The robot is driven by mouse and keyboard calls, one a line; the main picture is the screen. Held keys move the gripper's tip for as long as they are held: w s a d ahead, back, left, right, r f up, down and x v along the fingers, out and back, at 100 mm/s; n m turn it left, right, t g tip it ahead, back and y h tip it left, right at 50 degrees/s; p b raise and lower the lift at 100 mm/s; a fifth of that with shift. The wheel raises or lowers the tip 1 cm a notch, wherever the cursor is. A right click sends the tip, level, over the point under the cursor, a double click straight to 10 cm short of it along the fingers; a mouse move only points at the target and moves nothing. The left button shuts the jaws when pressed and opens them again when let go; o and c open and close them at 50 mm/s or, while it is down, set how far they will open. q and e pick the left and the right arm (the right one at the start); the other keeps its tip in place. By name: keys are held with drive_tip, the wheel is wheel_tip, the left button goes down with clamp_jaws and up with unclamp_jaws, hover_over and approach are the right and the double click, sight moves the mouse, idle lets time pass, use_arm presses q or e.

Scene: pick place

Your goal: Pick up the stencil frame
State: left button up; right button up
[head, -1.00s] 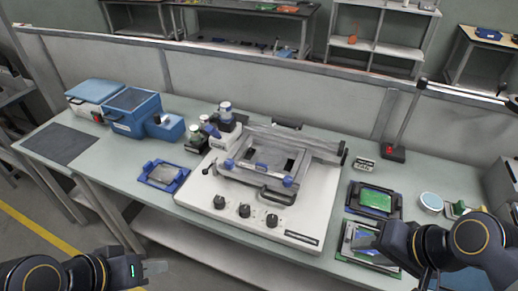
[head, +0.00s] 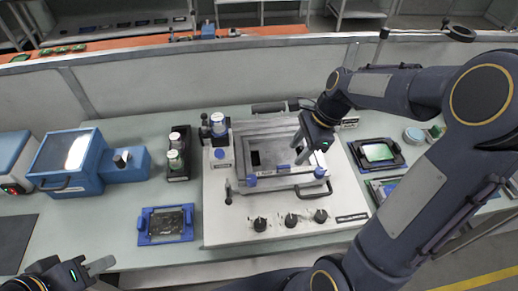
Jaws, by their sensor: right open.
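The stencil frame, seen as a grey metal rectangular frame (head: 270,181), sits in the white stencil printer (head: 225,221) in the middle of the bench. Two blue knobs show along its front. My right gripper (head: 303,149) is open and points down over the right part of the frame, hiding some of it. I cannot tell whether its fingers touch the frame. My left gripper (head: 102,266) is low at the left, in front of the bench edge, away from the frame. Its fingers are seen edge-on, so their opening is unclear.
A blue-cornered holder with a dark plate (head: 167,238) lies left of the printer. A blue machine (head: 70,165) and small jars (head: 175,160) stand behind it. Black trays with green boards (head: 378,152) lie at the right. A low wall (head: 150,90) backs the bench.

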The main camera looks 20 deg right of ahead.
sight(285, 166)
drive_tip(key=shift+w+a+f, duration=0.15)
drive_tip(key=shift+f, duration=0.15)
drive_tip(key=x, duration=0.2)
drive_tip(key=shift+f, duration=0.3)
drive_tip(key=x, duration=0.4)
drive_tip(key=shift+w+a+f+p, duration=0.1)
drive_tip(key=shift+a+f+p, duration=0.05)
drive_tip(key=shift+f+p, duration=0.2)
drive_tip(key=shift+r, duration=0.1)
clamp_jaws()
